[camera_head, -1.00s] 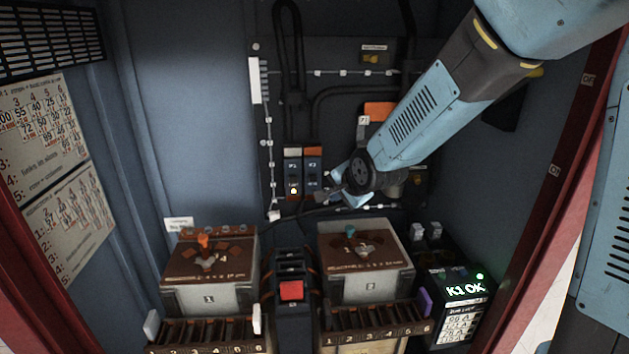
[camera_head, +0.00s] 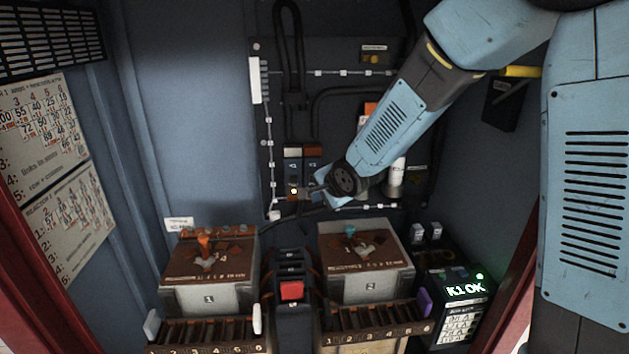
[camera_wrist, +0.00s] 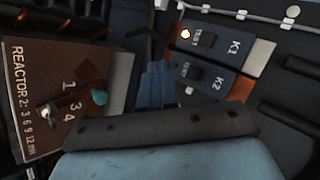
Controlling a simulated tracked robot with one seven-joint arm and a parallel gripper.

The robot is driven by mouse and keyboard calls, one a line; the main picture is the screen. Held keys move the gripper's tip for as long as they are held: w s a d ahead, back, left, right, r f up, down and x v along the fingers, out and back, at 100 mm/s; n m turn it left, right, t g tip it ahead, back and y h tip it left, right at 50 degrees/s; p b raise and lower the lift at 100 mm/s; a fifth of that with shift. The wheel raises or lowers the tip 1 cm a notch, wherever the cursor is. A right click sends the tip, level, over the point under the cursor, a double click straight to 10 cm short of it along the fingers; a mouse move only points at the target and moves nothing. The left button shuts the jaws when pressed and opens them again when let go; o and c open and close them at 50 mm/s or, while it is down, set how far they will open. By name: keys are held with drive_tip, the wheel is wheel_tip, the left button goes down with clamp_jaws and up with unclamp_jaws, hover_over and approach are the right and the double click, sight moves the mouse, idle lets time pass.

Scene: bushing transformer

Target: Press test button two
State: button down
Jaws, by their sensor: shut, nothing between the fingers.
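Two dark relay modules are mounted side by side on the back panel. The K1 module (camera_head: 293,166) is on the left, and it also shows in the wrist view (camera_wrist: 232,48) with a lit spot at its end. The K2 module (camera_head: 313,163) is on the right, and its label shows in the wrist view (camera_wrist: 218,84). Each has a dark part marked TEST; the one on K2 (camera_wrist: 190,75) is the second. My gripper (camera_head: 312,188) is shut and empty at the lower end of K2. In the wrist view my gripper (camera_wrist: 160,84) lies beside K2's TEST end; contact cannot be told.
The reactor 2 box (camera_head: 365,275) stands below the modules, with the reactor 1 box (camera_head: 208,285) to its left. A red button block (camera_head: 291,290) sits between them. A display (camera_head: 462,290) reads "K1 OK". A white cylinder (camera_head: 397,175) stands behind my arm.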

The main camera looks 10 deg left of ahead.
drive_tip(key=shift+w+a, duration=0.25)
drive_tip(key=shift+w, duration=0.7)
drive_tip(key=shift+w+a, duration=0.25)
drive_tip(key=shift+w, duration=0.7)
drive_tip(key=shift+w+a, duration=0.25)
drive_tip(key=shift+w, duration=0.7)
drive_tip(key=shift+w+a+r, duration=0.1)
drive_tip(key=shift+w+a, duration=0.05)
drive_tip(key=shift+w, duration=0.65)
idle(0.6)
drive_tip(key=shift+s, duration=0.1)
idle(0.3)
drive_tip(key=shift+s+d, duration=0.2)
drive_tip(key=shift+s, duration=0.55)
drive_tip(key=shift+s+d, duration=0.2)
drive_tip(key=shift+s, duration=0.6)
drive_tip(key=shift+s+d, duration=0.2)
drive_tip(key=shift+s, duration=0.65)
drive_tip(key=shift+s+d, duration=0.2)
drive_tip(key=shift+s, duration=0.6)
